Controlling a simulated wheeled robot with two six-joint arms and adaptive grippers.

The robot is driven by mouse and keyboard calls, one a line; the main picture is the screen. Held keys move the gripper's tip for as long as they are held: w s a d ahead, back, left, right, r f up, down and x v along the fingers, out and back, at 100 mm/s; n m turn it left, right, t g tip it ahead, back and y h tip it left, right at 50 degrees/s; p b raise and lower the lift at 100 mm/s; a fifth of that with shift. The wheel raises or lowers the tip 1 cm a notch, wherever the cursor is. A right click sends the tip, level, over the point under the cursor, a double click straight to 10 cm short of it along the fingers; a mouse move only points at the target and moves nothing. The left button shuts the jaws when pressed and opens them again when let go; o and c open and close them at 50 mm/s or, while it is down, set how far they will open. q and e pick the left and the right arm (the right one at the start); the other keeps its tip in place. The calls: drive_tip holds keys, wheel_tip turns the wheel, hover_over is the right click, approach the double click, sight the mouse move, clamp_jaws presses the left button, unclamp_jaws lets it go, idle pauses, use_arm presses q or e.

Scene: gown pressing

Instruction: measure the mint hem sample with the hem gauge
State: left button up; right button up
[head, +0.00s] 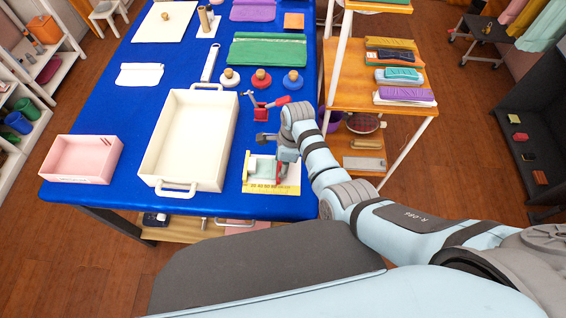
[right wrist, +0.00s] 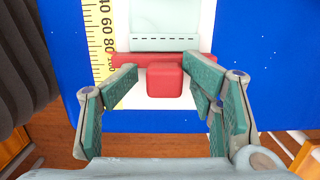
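The mint hem sample (right wrist: 164,28), pale with a dashed stitch line, lies flat on a light board in the right wrist view; in the head view it shows (head: 261,168) near the table's front right corner. The hem gauge has a yellow scale (right wrist: 104,45) beside the sample and a red slider (right wrist: 165,81) with a crossbar at the sample's near edge. My right gripper (head: 281,162) is open over the gauge. Its green-padded fingers stand on either side of the red block, seemingly with small gaps. My left gripper is not in view.
A large cream tray (head: 232,120) stands left of the gauge, with a pink box (head: 113,163) farther left. A red tool (head: 262,107) and stampers with round knobs (head: 292,78) lie behind it. A wooden shelf rack (head: 345,95) stands close to the table's right edge.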

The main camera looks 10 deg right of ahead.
drive_tip(key=shift+w, duration=0.1)
drive_tip(key=shift+d+r, duration=0.1)
drive_tip(key=shift+r, duration=0.15)
wheel_tip(320, 180, up, 12)
drive_tip(key=d+f, duration=0.1)
drive_tip(key=d, duration=0.1)
drive_tip(key=s+d+f+n+t+h, duration=0.1)
drive_tip(key=s+d+f+n, duration=0.65)
drive_tip(key=s, duration=0.35)
drive_tip(key=s+d+r+n+t+h, duration=0.1)
drive_tip(key=s+d+n, duration=0.2)
drive_tip(key=s+n, duration=0.4)
drive_tip(key=s+d+r+n+t+h, duration=0.1)
drive_tip(key=s+d+r+n, duration=0.15)
drive_tip(key=s+n, duration=0.4)
wheel_tip(320, 180, down, 20)
drive_tip(key=s+d+g+b, duration=0.1)
drive_tip(key=d, duration=0.1)
drive_tip(key=s+d+f+g+b, duration=0.1)
drive_tip(key=s+f, duration=1.4)
